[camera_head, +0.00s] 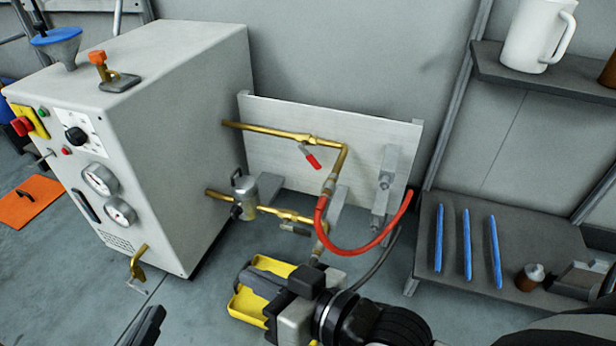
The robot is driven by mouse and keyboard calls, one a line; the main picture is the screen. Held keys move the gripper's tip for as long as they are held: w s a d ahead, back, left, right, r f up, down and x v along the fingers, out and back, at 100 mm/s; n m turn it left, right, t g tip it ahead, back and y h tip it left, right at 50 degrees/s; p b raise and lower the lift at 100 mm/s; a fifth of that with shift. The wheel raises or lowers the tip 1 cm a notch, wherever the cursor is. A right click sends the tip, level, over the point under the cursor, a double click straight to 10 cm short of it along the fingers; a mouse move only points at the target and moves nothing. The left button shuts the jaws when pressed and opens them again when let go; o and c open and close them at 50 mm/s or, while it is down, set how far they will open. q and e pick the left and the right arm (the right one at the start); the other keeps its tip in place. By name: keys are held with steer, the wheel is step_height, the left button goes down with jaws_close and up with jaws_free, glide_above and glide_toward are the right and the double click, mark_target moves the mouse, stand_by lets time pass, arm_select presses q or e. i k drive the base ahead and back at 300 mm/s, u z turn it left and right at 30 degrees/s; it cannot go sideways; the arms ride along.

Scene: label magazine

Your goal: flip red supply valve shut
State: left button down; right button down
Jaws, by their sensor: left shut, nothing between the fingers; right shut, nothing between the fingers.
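The red supply valve (310,157) is a small lever with a red grip. It hangs from the upper brass pipe (270,132), slanting down to the right, not in line with the pipe. My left gripper (148,324) shows only as a dark piece at the bottom edge, shut and empty, far from the valve. The rest of it is out of the picture.
A lower brass pipe has a dark-gripped lever (295,229). A red hose (362,250) loops right of the pipes, before a pale backboard (265,112). A grey machine (180,60) stands left. A shelf (500,262) with blue rods is at right. Space before the red lever looks clear.

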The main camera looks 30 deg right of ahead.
mark_target(312, 160)
steer(key=k, duration=1.2)
steer(key=z, duration=0.2)
steer(key=i, duration=0.45)
steer(key=z, duration=0.95)
steer(key=i, duration=1.15)
steer(key=z, duration=0.25)
